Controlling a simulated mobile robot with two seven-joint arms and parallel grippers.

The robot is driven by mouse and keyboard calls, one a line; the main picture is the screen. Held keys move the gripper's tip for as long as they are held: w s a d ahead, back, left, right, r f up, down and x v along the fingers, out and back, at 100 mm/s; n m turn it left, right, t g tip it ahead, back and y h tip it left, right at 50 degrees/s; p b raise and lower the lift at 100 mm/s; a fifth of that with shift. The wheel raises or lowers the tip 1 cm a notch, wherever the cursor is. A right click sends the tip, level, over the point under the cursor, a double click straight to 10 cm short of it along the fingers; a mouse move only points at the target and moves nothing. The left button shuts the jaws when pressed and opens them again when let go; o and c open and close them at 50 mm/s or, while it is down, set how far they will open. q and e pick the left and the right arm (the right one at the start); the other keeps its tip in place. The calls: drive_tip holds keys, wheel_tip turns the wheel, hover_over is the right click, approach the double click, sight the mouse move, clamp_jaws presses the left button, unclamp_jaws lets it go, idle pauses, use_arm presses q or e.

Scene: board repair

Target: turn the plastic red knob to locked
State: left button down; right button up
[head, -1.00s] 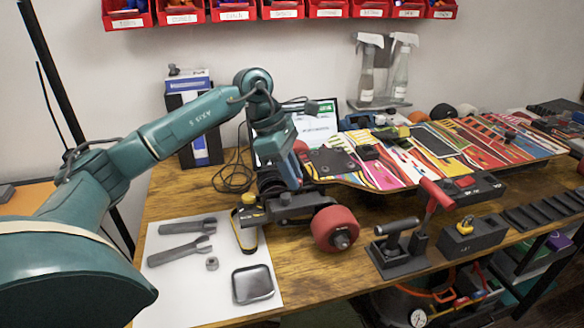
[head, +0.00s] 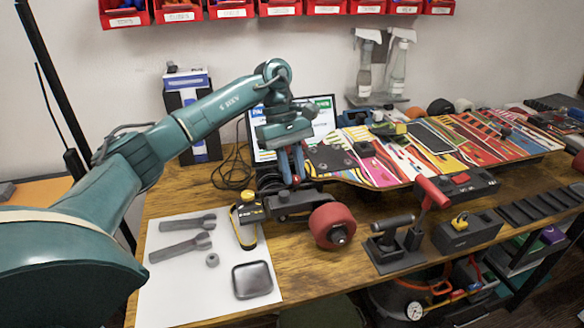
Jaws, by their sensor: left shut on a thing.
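A red knob (head: 460,178) sits on top of a black box (head: 482,187) at the right of the bench. I cannot read its setting. My left gripper (head: 292,178) points down at the left end of the skateboard, well left of the knob. Its blue fingers are close together. What they hold is too small and hidden to make out. My right gripper is not in view.
The patterned skateboard (head: 440,147) lies behind the black box. A red-handled clamp (head: 430,192) and a box with a yellow part (head: 466,232) stand in front. A red wheel (head: 332,225) is near my gripper. Tools lie on a white sheet (head: 185,280).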

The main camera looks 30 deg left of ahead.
use_arm(q)
drive_tip(key=shift+r, duration=0.1)
idle(0.4)
drive_tip(key=c, duration=1.3)
unclamp_jaws()
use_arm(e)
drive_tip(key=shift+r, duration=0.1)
